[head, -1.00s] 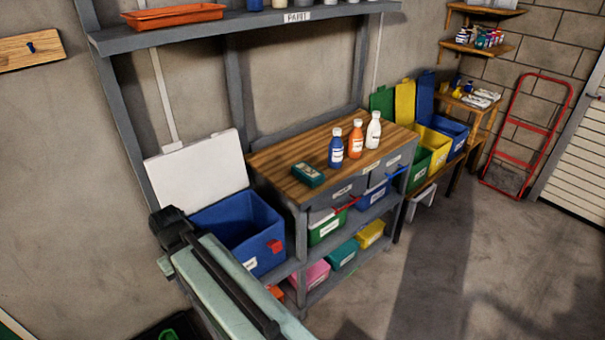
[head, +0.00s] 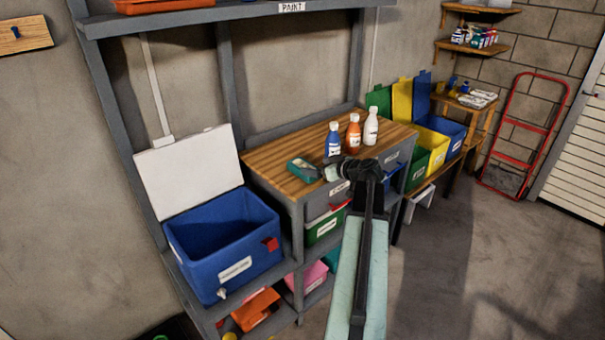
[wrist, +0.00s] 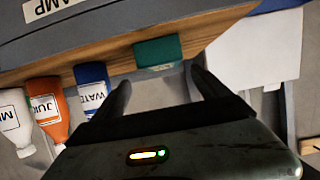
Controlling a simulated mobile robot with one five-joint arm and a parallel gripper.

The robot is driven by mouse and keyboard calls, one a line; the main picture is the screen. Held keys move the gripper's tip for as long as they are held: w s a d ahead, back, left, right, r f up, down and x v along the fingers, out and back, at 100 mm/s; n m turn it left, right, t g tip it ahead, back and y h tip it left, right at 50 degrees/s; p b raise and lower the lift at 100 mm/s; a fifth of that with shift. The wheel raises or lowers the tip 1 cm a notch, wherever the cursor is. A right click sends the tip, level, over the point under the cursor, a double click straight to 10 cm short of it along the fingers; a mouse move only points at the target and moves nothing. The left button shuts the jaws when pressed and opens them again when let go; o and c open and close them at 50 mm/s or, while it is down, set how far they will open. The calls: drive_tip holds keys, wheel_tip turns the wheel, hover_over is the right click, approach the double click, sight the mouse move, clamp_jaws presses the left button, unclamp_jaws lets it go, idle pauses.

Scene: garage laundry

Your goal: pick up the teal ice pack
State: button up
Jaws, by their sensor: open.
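The teal ice pack (head: 301,167) lies on the wooden top of the workbench (head: 262,160), at the front left part of it. In the wrist view the teal ice pack (wrist: 157,51) shows ahead of my gripper (wrist: 160,86), between the lines of the two fingers. The fingers are spread and empty. I see no contact with the pack.
Close to the pack stand a blue bottle (head: 333,141), an orange bottle (head: 354,135) and a white bottle (head: 371,127). An open blue cooler (head: 225,262) with a raised white lid (head: 190,170) is left of the bench. A paint shelf (head: 225,13) hangs above.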

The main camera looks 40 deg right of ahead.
sight(305, 166)
drive_tip(key=b+x, duration=0.1)
drive_tip(key=x, duration=0.1)
drive_tip(key=b+x, duration=0.1)
drive_tip(key=x, duration=0.2)
drive_tip(key=b+x, duration=0.1)
drive_tip(key=x, duration=0.2)
drive_tip(key=shift+s+a+f, duration=0.1)
drive_tip(key=shift+a+f, duration=0.15)
drive_tip(key=shift+a, duration=0.05)
drive_tip(key=shift+r, duration=0.1)
drive_tip(key=c, duration=1.8)
drive_tip(key=shift+o, duration=0.2)
drive_tip(key=shift+r, duration=0.1)
drive_tip(key=shift+r+p, duration=0.55)
drive_tip(key=shift+r, duration=0.05)
drive_tip(key=r+p, duration=0.2)
drive_tip(key=shift+s+a+r+p, duration=0.1)
drive_tip(key=shift+s+r+p, duration=0.2)
drive_tip(key=shift+p, duration=0.05)
drive_tip(key=s, duration=1.5)
drive_tip(key=shift+s+a+r+p, duration=0.2)
drive_tip(key=shift+a+r+p, duration=0.25)
drive_tip(key=shift+r, duration=0.05)
